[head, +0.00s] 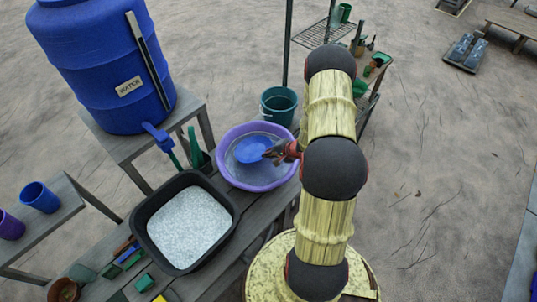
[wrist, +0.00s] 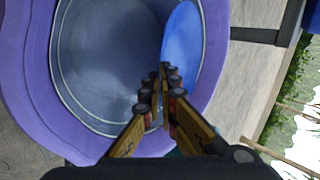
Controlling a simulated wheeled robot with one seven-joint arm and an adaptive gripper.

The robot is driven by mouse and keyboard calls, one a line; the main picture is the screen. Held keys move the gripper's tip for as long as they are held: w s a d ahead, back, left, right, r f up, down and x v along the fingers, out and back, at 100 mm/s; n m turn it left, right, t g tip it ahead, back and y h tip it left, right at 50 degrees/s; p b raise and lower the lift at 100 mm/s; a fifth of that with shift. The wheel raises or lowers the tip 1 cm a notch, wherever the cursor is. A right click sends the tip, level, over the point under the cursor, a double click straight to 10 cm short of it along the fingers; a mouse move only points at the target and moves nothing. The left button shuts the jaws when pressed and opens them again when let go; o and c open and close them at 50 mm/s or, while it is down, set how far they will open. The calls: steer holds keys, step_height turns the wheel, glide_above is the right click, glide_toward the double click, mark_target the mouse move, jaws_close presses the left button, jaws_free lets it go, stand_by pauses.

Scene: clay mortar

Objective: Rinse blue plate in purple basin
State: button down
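The blue plate (head: 253,149) is over the inside of the purple basin (head: 232,178), within its rim in the head view. The basin holds a greyish, water-like surface. My gripper (head: 272,153) reaches in from the right and meets the plate's right edge. In the wrist view my gripper's fingertips (wrist: 165,72) are close together on the near edge of the blue plate (wrist: 182,45), which looks tilted. The purple basin (wrist: 30,75) fills the left of that view. I cannot tell whether the plate touches the water.
A black tub (head: 135,225) of pale grains stands left of the basin on the bench. A blue water barrel (head: 95,60) with a tap stands behind it. A dark green bucket (head: 278,105) stands behind the basin. Small tools lie at the front left.

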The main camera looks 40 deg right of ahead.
step_height(320, 180, up, 8)
steer(key=p, duration=0.8)
steer(key=shift+r, duration=0.25)
stand_by(0.7)
steer(key=s+d+r+t+b, duration=0.2)
steer(key=d+b, duration=0.2)
steer(key=b, duration=0.1)
steer(key=a+r+t, duration=0.1)
steer(key=a+r, duration=0.2)
steer(key=r, duration=0.2)
steer(key=shift+w+a, duration=0.35)
steer(key=shift+a, duration=0.05)
steer(key=shift+t, duration=0.3)
